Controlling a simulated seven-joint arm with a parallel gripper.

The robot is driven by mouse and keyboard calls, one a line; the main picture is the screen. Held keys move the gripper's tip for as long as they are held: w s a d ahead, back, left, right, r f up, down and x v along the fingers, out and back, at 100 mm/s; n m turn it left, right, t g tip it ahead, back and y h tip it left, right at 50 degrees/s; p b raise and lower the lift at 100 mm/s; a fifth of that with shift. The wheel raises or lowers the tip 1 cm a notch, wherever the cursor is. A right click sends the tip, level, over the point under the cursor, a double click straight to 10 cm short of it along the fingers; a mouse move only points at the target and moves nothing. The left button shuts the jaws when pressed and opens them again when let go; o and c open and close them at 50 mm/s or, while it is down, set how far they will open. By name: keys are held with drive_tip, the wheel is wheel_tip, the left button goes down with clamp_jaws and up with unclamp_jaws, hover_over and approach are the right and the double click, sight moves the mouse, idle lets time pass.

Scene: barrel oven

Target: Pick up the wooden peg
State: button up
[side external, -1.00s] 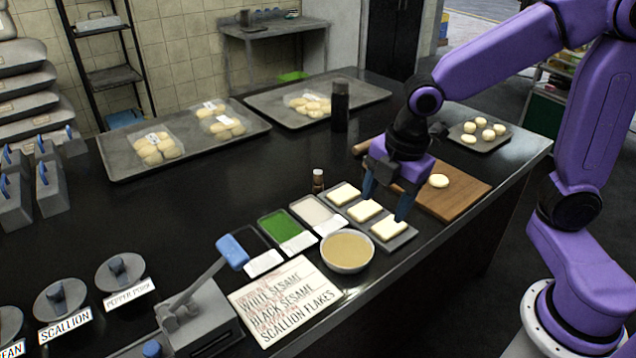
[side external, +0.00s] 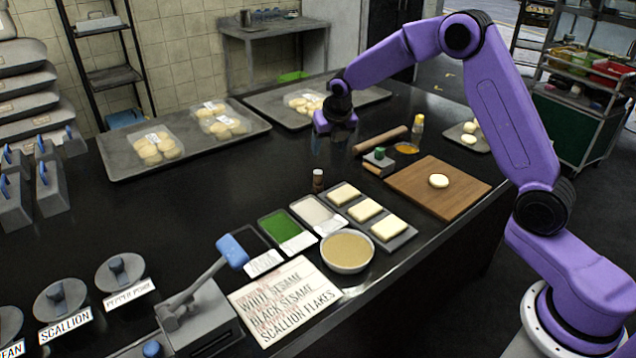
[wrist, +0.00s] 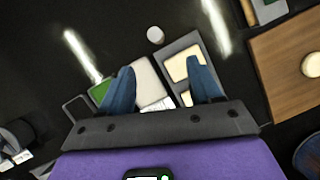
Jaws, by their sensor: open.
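A light-brown wooden rolling pin (side external: 380,140) lies on the black counter, right of my gripper (side external: 331,142) in the side view. A short wooden piece (side external: 371,169) lies closer to the cutting board, beside a grey block with a green top (side external: 379,155). I cannot tell for sure which is the peg. In the wrist view, a sliver of wood (wrist: 247,12) shows at the top edge. My gripper (wrist: 163,78) is open and empty above the counter, its blue fingers apart. The rolling pin is not clearly seen in the wrist view.
A cutting board (side external: 415,200) with a dough round (side external: 438,181) lies at the right. A small brown bottle (side external: 318,181) stands behind a tray of pale squares (side external: 408,237). A yellow-orange bottle (side external: 417,126) stands past the rolling pin.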

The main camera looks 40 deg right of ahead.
sight(317, 180)
drive_tip(key=x, duration=1.1)
drive_tip(key=shift+f, duration=0.25)
drive_tip(key=shift+a+x, duration=0.15)
drive_tip(key=shift+x, duration=1.2)
drive_tip(key=shift+a+x, duration=0.15)
drive_tip(key=shift+x, duration=1.2)
drive_tip(key=shift+w, duration=0.15)
drive_tip(key=c, duration=1.1)
drive_tip(key=shift+o, duration=0.2)
